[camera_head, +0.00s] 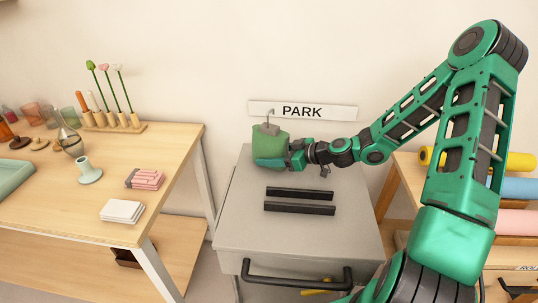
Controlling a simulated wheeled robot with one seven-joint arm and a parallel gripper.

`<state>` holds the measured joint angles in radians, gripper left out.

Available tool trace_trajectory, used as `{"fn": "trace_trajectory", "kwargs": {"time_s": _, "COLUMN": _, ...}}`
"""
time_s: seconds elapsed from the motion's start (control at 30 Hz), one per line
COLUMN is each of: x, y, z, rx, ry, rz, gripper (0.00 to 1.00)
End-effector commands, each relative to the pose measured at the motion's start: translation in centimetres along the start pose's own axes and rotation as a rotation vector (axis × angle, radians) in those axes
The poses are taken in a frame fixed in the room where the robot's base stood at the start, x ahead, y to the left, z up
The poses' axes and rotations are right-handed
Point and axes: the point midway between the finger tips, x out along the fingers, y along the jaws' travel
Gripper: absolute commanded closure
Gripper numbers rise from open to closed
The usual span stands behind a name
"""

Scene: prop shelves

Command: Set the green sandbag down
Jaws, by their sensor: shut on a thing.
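The green sandbag (268,136), a squat green block with a grey loop handle on top, is at the back of the grey cabinet top (240,225), below the PARK sign. My gripper (273,162) reaches it from the right and is shut on it at its lower front. The fingers hide the bag's lower edge, so I cannot tell whether it touches the surface.
Two dark bars (300,201) lie across the middle of the cabinet top. A wooden table (75,210) with vases, flowers, pink blocks and white cards stands at left. A rack with coloured rolls (515,188) stands at right. The cabinet's front area is clear.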

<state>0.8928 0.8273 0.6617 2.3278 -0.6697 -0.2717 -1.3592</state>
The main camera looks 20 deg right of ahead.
Motion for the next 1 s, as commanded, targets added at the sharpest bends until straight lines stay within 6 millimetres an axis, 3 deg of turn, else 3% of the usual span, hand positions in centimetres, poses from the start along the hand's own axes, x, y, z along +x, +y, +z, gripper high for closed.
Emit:
{"fn": "trace_trajectory", "kwargs": {"time_s": 0.17, "x": 0.1, "y": 0.0, "z": -0.1, "rx": 0.000, "ry": 0.006, "rz": 0.000, "gripper": 1.00}}
{"fn": "trace_trajectory", "kwargs": {"time_s": 0.2, "x": 0.0, "y": 0.0, "z": 0.2, "rx": 0.001, "ry": 0.000, "rz": 0.001, "gripper": 0.37}}
{"fn": "trace_trajectory", "kwargs": {"time_s": 0.27, "x": 0.0, "y": 0.0, "z": 0.1, "rx": 0.000, "ry": 0.000, "rz": 0.001, "gripper": 0.23}}
{"fn": "trace_trajectory", "kwargs": {"time_s": 0.67, "x": -0.4, "y": 0.1, "z": 0.0, "rx": 0.001, "ry": -0.001, "rz": 0.002, "gripper": 0.23}}
{"fn": "trace_trajectory", "kwargs": {"time_s": 1.0, "x": -6.4, "y": 0.1, "z": 0.0, "rx": 0.002, "ry": -0.001, "rz": 0.005, "gripper": 0.23}}
